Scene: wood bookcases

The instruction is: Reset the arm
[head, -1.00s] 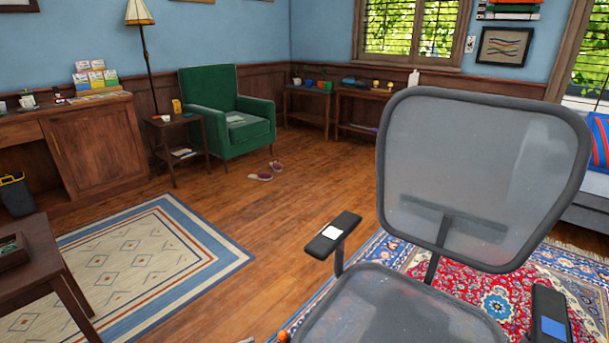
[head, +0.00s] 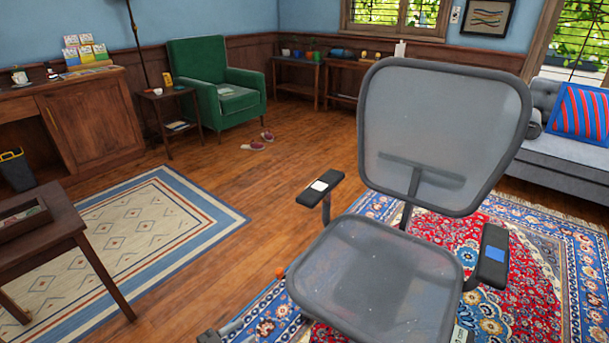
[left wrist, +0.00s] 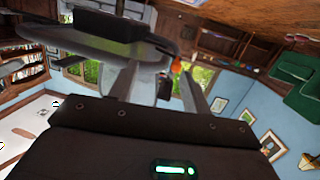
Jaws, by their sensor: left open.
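My left gripper (left wrist: 160,78) shows in the left wrist view, its two fingers apart with nothing held between them. That view is turned nearly upside down, and the grey office chair (left wrist: 95,40) lies beyond the fingers at upper left. In the head view, a small grey and dark piece shows at the bottom edge, left of the chair seat; I cannot tell whether it is chair base or gripper. My right gripper is in neither view.
The mesh office chair (head: 375,285) stands close in front on a red and blue rug (head: 530,270). A dark table (head: 40,240) is at near left. A green armchair (head: 215,85) is at the back. Bare wood floor (head: 250,190) runs between the rugs.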

